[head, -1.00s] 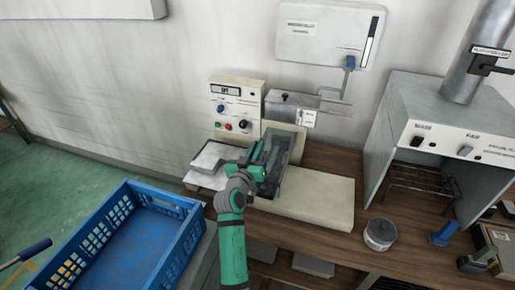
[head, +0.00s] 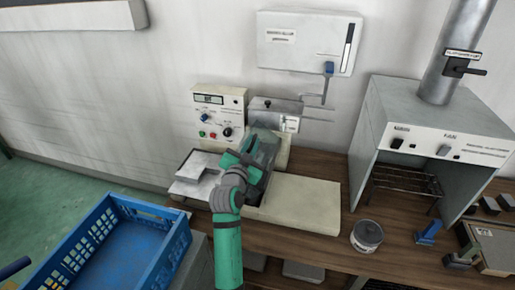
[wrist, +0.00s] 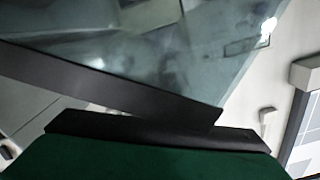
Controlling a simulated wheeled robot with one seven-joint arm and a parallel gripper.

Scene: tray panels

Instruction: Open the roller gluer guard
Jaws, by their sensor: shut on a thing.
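The roller gluer (head: 295,203) is a cream machine on the wooden bench. Its clear, smoky guard (head: 266,146) stands tilted up over the middle of the machine. My green gripper (head: 243,160) is at the guard's left front side and shut on it. In the wrist view the guard's glassy panel (wrist: 150,45) fills much of the upper picture, with a dark bar along its lower edge. A dark finger (wrist: 150,128) lies close against that bar. My gripper and forearm hide part of the machine, and the exact grip point is unclear.
A control box (head: 219,112) and a small grey tank (head: 275,110) stand behind the gluer. A blue crate (head: 125,245) is at the lower left. A grey hood (head: 430,135), a round tin (head: 367,236) and a blue-handled tool (head: 429,232) are to the right.

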